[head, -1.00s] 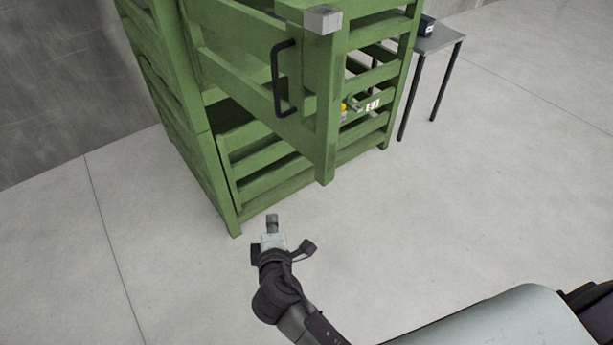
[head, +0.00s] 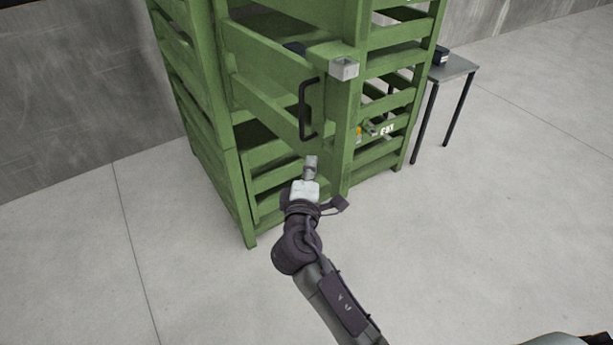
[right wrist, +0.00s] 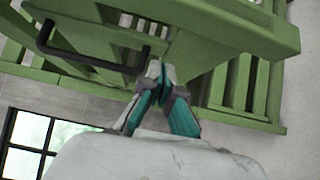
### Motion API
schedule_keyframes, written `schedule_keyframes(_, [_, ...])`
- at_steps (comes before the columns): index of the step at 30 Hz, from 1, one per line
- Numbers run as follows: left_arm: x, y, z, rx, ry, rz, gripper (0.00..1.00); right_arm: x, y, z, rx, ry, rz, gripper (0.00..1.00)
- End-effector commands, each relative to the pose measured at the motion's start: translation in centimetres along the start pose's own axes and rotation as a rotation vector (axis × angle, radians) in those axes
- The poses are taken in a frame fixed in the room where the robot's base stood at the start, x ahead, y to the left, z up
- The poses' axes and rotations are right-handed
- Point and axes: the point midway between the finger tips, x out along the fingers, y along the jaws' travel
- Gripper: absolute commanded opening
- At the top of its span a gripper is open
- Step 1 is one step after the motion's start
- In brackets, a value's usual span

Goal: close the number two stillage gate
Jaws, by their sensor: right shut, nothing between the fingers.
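The green stillage (head: 205,130) stands ahead with slatted sides. My left gripper is not in view. No number two shows.
A small grey table (head: 452,68) with a dark box (head: 440,54) stands right of the stillage. Small items with yellow and white parts (head: 372,130) show through the slats. The concrete floor (head: 480,220) in front and to the right is clear.

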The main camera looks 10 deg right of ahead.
Motion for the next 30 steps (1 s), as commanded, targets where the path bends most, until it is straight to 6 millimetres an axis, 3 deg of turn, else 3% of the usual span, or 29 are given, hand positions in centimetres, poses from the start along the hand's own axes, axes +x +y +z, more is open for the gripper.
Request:
schedule_keyframes(1, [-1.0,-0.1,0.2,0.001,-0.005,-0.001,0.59,0.6,0.3,0.8,-0.006,-0.002,-0.001,0.00])
schedule_keyframes(7, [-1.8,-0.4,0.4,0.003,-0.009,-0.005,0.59,2.0,0.1,2.3,-0.004,0.000,0.000,0.00])
schedule_keyframes(23, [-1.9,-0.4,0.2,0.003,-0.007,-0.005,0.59,2.5,-0.1,2.9,-0.002,0.004,-0.001,0.00])
schedule_keyframes(30, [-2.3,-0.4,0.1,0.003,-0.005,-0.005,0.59,4.9,0.1,5.5,-0.008,0.059,0.003,0.00])
